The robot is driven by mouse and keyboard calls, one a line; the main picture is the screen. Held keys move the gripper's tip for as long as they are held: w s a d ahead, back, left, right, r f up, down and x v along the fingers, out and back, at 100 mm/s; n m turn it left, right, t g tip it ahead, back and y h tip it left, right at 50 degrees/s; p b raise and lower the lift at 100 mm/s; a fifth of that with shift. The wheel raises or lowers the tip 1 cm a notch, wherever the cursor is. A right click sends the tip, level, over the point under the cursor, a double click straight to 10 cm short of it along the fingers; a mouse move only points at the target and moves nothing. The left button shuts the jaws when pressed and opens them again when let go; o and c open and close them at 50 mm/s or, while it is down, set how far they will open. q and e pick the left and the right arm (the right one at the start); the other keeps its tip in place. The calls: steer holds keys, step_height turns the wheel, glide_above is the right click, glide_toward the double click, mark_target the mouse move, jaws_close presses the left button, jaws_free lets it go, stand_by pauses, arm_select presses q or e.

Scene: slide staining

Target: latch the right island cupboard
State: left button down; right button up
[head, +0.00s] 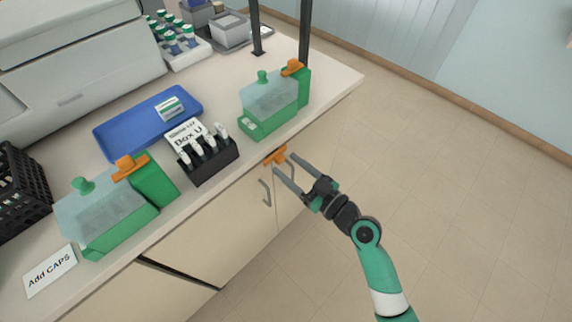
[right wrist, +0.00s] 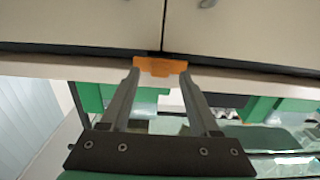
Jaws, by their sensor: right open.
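The island cupboard's two pale doors (head: 238,232) meet below the worktop edge, each with a grey bar handle (head: 266,192). They look closed or nearly so. An orange latch (head: 275,156) sits at the top of their seam, just under the worktop. In the right wrist view the latch (right wrist: 160,66) lies between the fingertips, at the seam. My right gripper (head: 283,165) is open, its two fingers pointing at the latch, one on each side. I cannot tell whether they touch it, nor which way the latch is turned. My left gripper is not in view.
On the worktop stand two green staining boxes with clear lids (head: 270,96) and orange clips, a black rack (head: 208,160) with white-capped items, a blue tray (head: 118,133) and an "Add CAPS" card (head: 50,271). Open floor (head: 450,170) lies to the right.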

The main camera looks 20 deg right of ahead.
steer(key=shift+x, duration=0.8)
jaws_close()
